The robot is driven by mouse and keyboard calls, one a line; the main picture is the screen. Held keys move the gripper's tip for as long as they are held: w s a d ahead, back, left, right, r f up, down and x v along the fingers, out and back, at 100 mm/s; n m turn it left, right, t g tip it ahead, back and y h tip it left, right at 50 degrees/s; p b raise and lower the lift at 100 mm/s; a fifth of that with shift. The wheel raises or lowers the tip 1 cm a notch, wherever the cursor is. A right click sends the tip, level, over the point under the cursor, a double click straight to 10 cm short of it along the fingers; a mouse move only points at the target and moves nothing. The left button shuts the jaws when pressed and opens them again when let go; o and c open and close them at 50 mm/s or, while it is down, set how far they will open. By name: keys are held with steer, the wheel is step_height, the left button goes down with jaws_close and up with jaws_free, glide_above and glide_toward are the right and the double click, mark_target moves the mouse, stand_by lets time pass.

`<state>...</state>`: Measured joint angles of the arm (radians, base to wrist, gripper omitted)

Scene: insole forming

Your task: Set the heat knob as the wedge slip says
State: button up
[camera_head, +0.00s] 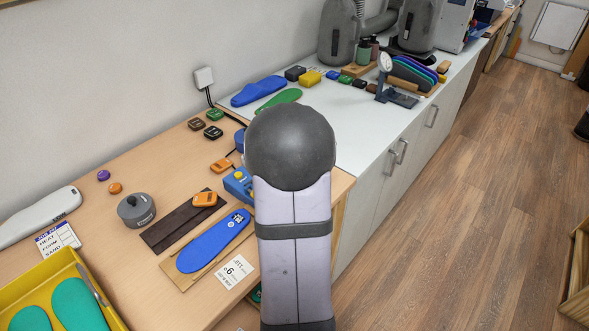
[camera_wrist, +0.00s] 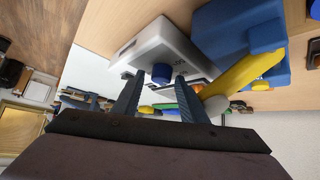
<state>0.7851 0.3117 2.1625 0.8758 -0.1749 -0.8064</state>
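The wedge slip (camera_head: 236,270) is a white card beside the blue insole in the head view. Its large figure looks like 6 with a small circle; the smaller print is hard to read. In the wrist view a blue round knob (camera_wrist: 161,73) sits on the face of a pale grey box (camera_wrist: 158,47), which looks like the heat unit. My gripper (camera_wrist: 159,80) is open, its two dark fingers apart with the knob between their tips. I cannot tell how far the tips are from the knob. My arm hides the gripper and the knob in the head view.
A blue device with a yellow lever (camera_wrist: 240,73) stands close to the box in the wrist view. A blue insole (camera_head: 213,242) lies on a wooden board, near a dark strip (camera_head: 175,229), a grey round weight (camera_head: 136,210) and a yellow tray (camera_head: 28,284).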

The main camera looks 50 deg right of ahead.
steer(key=p+v, duration=0.4)
steer(key=v, duration=0.3)
steer(key=shift+s+a+r, duration=0.2)
steer(key=shift+a, duration=0.05)
